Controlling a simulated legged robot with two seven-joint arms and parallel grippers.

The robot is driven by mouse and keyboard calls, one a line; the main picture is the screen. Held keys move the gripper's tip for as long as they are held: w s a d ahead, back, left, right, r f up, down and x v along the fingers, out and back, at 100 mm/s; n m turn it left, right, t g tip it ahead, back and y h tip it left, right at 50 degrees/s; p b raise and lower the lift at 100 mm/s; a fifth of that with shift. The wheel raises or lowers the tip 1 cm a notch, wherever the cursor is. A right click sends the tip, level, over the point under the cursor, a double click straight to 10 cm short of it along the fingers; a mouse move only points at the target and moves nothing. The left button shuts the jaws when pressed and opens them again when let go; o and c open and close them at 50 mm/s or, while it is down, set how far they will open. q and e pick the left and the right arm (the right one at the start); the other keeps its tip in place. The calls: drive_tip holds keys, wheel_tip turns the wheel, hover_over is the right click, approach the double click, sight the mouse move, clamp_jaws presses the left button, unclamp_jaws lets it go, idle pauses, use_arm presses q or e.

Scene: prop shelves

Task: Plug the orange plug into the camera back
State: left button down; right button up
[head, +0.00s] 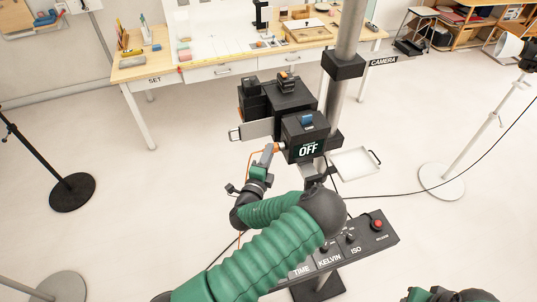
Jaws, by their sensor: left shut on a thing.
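The camera (290,95) is a black boxy body on a grey pole. Its back (305,148) faces me, with a display reading OFF and a blue part on top. My left gripper (269,155) is just left of the back's lower left edge, shut on the orange plug (276,147). An orange cable (249,156) loops down from there. The plug is small and partly covered by the fingers. Its tip is at or very close to the back's left side; I cannot tell whether it is inserted. My right gripper is not in view; only part of my right arm shows at bottom right.
A control panel (366,236) with knobs and a red button stands below the camera. A small white tray (355,162) is right of the pole. A worktable (215,70) stands behind. Stands and a dark floor cable flank the sides; floor between is clear.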

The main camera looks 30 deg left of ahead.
use_arm(q)
drive_tip(key=shift+w+d, duration=0.1)
idle(0.6)
drive_tip(key=c, duration=1.4)
unclamp_jaws()
drive_tip(key=o, duration=0.3)
drive_tip(key=shift+w, duration=0.1)
drive_tip(key=shift+o, duration=0.2)
drive_tip(key=shift+f, duration=0.1)
